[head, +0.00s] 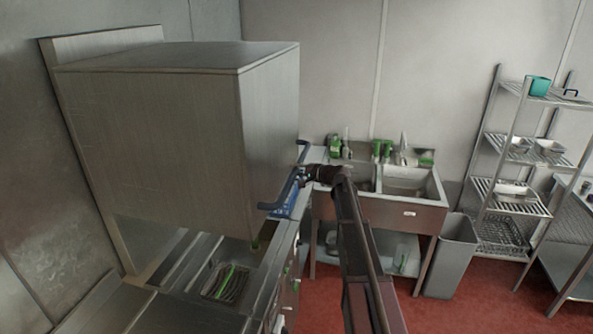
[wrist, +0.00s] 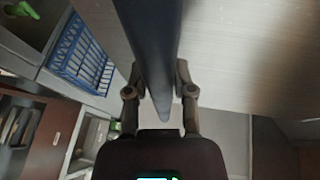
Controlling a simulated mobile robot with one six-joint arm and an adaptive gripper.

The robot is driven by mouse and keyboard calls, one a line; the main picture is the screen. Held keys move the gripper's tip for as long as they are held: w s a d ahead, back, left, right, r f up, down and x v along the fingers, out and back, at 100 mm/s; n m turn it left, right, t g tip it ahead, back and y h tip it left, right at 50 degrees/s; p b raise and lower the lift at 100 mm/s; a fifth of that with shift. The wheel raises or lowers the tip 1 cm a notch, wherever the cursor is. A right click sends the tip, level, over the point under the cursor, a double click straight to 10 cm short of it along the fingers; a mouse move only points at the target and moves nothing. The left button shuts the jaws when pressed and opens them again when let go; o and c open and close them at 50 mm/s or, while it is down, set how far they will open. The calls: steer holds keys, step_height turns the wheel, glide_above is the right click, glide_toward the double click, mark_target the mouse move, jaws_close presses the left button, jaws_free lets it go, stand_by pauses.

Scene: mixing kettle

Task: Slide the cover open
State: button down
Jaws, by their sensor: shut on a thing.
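The cover (head: 150,140) is a large boxy metal hood at the left of the head view. Its pale metal side (wrist: 245,60) fills the right of the wrist view. Below its lower edge an open gap shows a sunken bay with a dark tray (head: 226,284). A dark blue bar handle (head: 275,205) runs along the cover's right side, and it crosses the wrist view (wrist: 150,40) from the top. My gripper (wrist: 158,92) is shut on this handle, one finger on each side. In the head view my gripper (head: 306,174) is small, at the handle's far part.
A blue rack (wrist: 82,58) lies on the counter by the cover, partly hidden in the head view (head: 287,207). A sink (head: 405,188) with green bottles stands behind. A grey bin (head: 450,255) and a shelf rack (head: 512,195) stand right. Red floor is clear at lower right.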

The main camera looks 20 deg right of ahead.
stand_by(0.4)
steer(key=shift+c, duration=2.2)
jaws_free()
steer(key=shift+f, duration=0.15)
step_height(320, 180, down, 31)
steer(key=b, duration=3.1)
steer(key=p+v, duration=0.2)
steer(key=v, duration=1.4)
steer(key=shift+r+p, duration=0.2)
steer(key=shift+p, duration=0.2)
